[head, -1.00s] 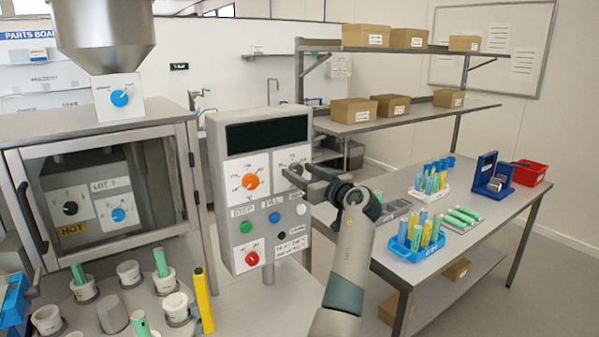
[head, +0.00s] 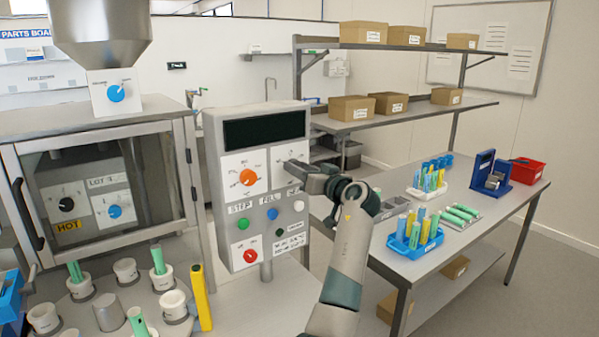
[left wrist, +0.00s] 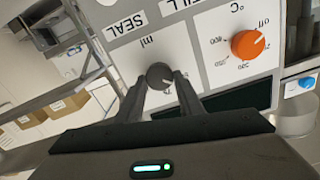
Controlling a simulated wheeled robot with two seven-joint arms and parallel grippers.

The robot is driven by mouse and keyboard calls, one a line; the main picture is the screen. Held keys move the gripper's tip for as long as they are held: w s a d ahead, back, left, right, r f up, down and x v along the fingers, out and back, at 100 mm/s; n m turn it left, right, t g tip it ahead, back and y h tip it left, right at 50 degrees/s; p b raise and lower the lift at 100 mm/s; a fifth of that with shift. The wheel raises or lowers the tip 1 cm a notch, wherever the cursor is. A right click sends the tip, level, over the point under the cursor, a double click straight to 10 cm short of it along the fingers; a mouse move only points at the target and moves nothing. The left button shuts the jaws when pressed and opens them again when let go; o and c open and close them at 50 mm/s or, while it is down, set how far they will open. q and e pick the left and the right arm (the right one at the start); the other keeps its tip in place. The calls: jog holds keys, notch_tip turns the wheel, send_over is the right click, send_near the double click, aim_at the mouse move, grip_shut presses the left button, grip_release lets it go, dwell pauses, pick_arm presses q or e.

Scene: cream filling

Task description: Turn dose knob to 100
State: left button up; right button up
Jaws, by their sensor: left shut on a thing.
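The dose knob is a dark grey round knob (left wrist: 160,75) on a white plate marked "ml" on the control panel (head: 212,190). In the left wrist view it appears upside down, with a light pointer mark slanting to the lower right. The scale numbers around it are too small or covered to read. My left gripper (head: 292,168) is at the knob, with its fingers (left wrist: 162,82) shut on its two sides. My right gripper is not in view.
An orange °C knob (head: 248,177) sits beside the dose plate, close to the gripper. Green, blue and white buttons (head: 272,214) and a red knob (head: 250,255) are below. A dark display (head: 264,130) is above. A side table (head: 400,268) with tube racks stands at right.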

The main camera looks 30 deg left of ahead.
pick_arm(q)
jog(key=shift+w+f+m+p, duration=0.1)
jog(key=shift+m+p, duration=2.25)
jog(key=shift+m, duration=3.05)
jog(key=shift+f+m+p, duration=0.1)
jog(key=shift+m+p, duration=2.2)
jog(key=shift+m, duration=3.1)
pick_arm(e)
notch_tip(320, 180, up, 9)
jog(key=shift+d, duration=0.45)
pick_arm(q)
jog(key=o, duration=1)
jog(key=shift+o, duration=0.2)
jog(key=shift+f, duration=0.1)
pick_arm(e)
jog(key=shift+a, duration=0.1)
